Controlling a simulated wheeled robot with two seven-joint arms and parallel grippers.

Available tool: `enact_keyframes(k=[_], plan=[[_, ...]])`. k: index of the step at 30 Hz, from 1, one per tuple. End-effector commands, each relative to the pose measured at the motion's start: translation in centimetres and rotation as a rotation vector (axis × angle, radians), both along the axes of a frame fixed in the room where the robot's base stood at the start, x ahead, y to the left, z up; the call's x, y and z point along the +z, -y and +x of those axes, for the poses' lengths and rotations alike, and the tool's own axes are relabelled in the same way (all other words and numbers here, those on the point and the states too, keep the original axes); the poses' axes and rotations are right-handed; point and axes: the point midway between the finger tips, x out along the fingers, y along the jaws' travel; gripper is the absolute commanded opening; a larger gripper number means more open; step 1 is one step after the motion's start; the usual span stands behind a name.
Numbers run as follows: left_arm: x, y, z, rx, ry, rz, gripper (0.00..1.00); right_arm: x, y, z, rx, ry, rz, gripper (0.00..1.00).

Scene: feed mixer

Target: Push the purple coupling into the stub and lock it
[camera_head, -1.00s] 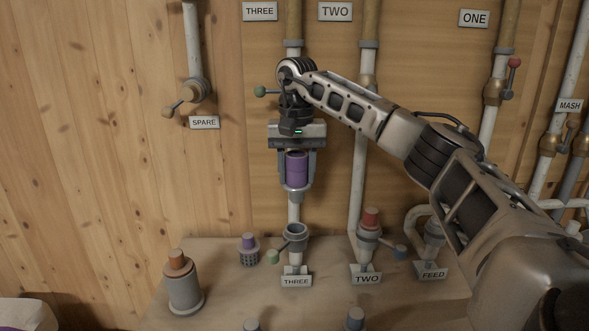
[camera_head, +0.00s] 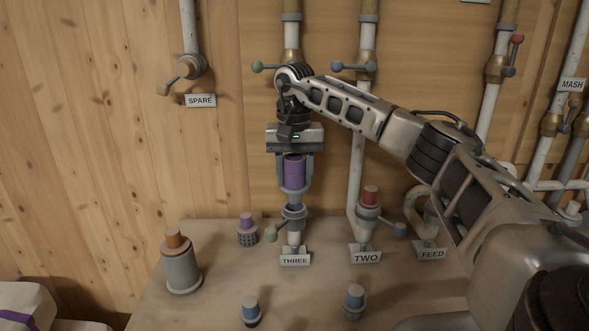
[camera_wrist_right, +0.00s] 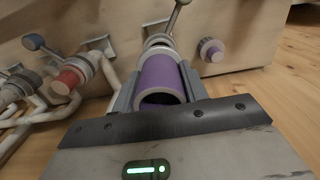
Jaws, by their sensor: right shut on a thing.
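The purple coupling (camera_head: 294,170) is upright between the fingers of my right gripper (camera_head: 294,182), which is shut on it. In the right wrist view the purple coupling (camera_wrist_right: 163,80) shows as a hollow sleeve between the two fingers. The stub (camera_head: 294,224) marked THREE stands directly below on the bench. The coupling's grey lower end is at the stub's collar; I cannot tell how deep it sits. The stub's green-knobbed lever (camera_head: 271,234) points left and slightly down. In the wrist view the stub's collar (camera_wrist_right: 158,42) lies just beyond the coupling. My left gripper is out of view.
A red coupling (camera_head: 370,196) sits on stub TWO, close on the right, with a blue-knobbed lever (camera_head: 399,230). A small purple-topped fitting (camera_head: 247,230) stands left of stub THREE. A grey cylinder with an orange top (camera_head: 181,262) stands farther left.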

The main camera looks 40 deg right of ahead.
Motion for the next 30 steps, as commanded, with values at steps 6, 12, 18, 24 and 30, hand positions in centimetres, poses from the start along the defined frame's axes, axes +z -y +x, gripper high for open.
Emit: enact_keyframes(k=[6, 12, 18, 24, 30], plan=[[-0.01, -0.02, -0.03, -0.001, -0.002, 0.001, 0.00, 0.08, 0.00, 0.01, 0.000, 0.001, 0.000, 0.14], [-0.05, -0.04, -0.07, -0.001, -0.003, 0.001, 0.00, 0.09, -0.02, 0.01, 0.000, 0.001, 0.000, 0.14], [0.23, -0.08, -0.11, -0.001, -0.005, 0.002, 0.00, 0.19, -0.02, 0.01, 0.000, 0.001, 0.000, 0.14], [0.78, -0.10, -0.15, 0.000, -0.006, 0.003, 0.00, 0.20, -0.03, -0.01, 0.000, 0.000, 0.000, 0.14], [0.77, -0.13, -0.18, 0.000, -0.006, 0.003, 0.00, 0.07, -0.04, 0.00, 0.000, 0.001, 0.000, 0.14]])
